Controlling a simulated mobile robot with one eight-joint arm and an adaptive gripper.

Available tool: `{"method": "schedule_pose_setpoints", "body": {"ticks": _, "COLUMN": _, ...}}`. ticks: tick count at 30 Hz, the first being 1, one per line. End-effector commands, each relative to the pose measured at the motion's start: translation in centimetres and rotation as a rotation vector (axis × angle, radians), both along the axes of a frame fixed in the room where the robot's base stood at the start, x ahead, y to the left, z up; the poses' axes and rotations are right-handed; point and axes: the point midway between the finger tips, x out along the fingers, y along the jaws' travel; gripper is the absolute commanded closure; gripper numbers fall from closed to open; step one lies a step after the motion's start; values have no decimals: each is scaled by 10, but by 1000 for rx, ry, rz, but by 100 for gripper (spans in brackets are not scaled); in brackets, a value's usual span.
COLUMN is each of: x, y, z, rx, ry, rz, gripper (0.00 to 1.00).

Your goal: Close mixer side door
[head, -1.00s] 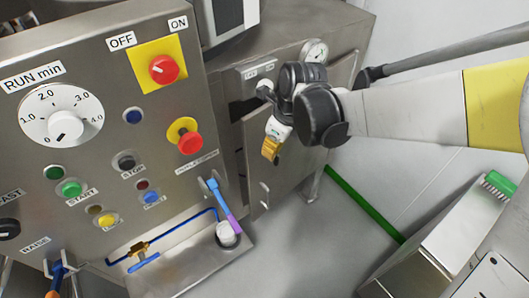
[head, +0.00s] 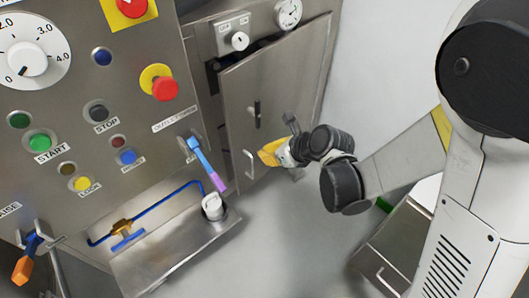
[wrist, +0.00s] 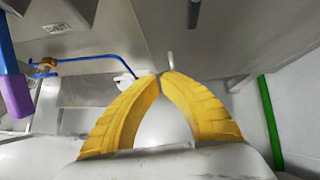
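The mixer side door (head: 283,85) is a grey steel panel on the cabinet right of the control panel. It stands slightly ajar, with a dark gap along its top and upper left edge. It bears a black latch (head: 257,113) and a pale bar handle (head: 249,164) low on its left. My gripper (head: 264,153) is just right of the handle, near the door's lower face. In the wrist view, the yellow fingertips (wrist: 161,75) meet with nothing seen between them. The handle (wrist: 170,60) shows just beyond the tips; I cannot tell whether they touch.
The control panel (head: 75,120) has buttons, a dial and a red stop knob. Below it, a steel ledge (head: 165,262) carries a blue pipe and a white-capped fitting (head: 213,207). A blue-and-purple handle (head: 205,160) sticks out left of the door. Floor below the door is clear.

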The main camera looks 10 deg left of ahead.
Motion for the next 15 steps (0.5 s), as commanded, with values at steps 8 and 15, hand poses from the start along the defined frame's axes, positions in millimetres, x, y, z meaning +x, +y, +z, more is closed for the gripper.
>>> {"method": "schedule_pose_setpoints", "body": {"ticks": 8, "x": 22, "y": 36, "z": -46, "rx": -2, "ry": 0, "rz": 4, "gripper": 100}}
{"method": "schedule_pose_setpoints", "body": {"ticks": 15, "x": 42, "y": 67, "z": -61, "rx": -2, "ry": 1, "rz": 3, "gripper": 100}}
